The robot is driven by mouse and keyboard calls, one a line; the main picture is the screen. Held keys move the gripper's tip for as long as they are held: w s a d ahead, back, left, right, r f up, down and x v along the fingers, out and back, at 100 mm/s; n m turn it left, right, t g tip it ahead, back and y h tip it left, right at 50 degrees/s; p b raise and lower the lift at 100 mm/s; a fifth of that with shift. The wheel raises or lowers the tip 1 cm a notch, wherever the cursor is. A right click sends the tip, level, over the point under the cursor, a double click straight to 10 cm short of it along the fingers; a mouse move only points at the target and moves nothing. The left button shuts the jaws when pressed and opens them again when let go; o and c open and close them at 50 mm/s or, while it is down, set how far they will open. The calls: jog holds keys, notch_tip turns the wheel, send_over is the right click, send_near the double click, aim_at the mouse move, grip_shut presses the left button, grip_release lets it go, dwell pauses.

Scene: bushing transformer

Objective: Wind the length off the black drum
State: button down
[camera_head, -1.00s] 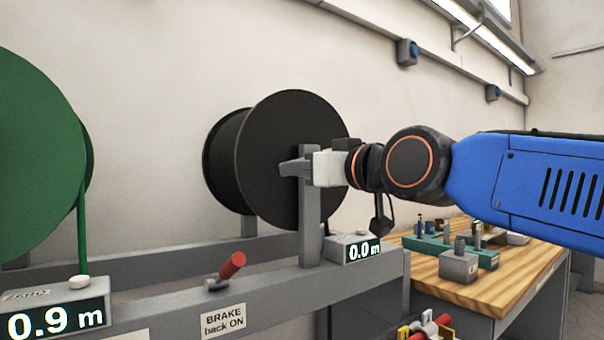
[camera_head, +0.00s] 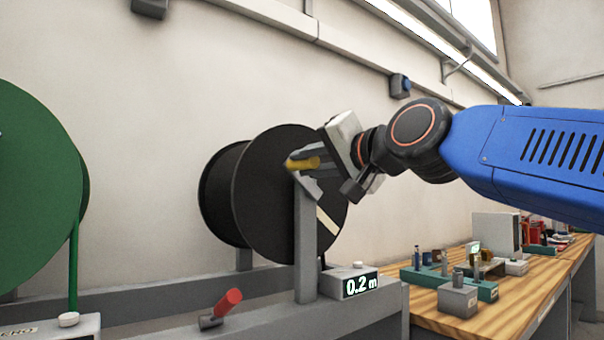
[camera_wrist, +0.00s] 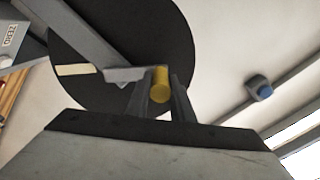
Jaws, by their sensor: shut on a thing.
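The black drum (camera_head: 265,205) stands on a grey frame, with a pale stripe low on its right flange. My gripper (camera_head: 304,168) is at the upper right of that flange, tilted, with its fingers around the yellow crank handle (camera_head: 299,163). In the wrist view the yellow handle (camera_wrist: 160,78) sits between the two fingers, at the end of a grey crank arm (camera_wrist: 90,38). The length counter (camera_head: 352,286) under the drum reads 0.2 m. The cable on the drum is mostly hidden by the flange.
A green drum (camera_head: 35,185) stands at the left, with a green line running down from it. A red-handled brake lever (camera_head: 224,306) sits on the frame between the drums. A wooden bench (camera_head: 505,310) with parts stands at the right.

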jog(key=shift+w+d+r+m, duration=0.5)
jog(key=shift+d+m, duration=0.2)
jog(key=shift+m, duration=0.55)
jog(key=shift+w+d+r+m, duration=0.5)
jog(key=shift+d+m, duration=0.25)
jog(key=shift+m, duration=0.55)
jog(key=shift+w+d+r+m, duration=0.5)
jog(key=shift+d+m, duration=0.2)
jog(key=shift+m, duration=0.55)
jog(key=c, duration=1.6)
grip_release()
jog(key=shift+d, duration=0.1)
jog(key=shift+o, duration=0.2)
jog(key=v, duration=1.7)
jog(key=shift+s+d, duration=0.15)
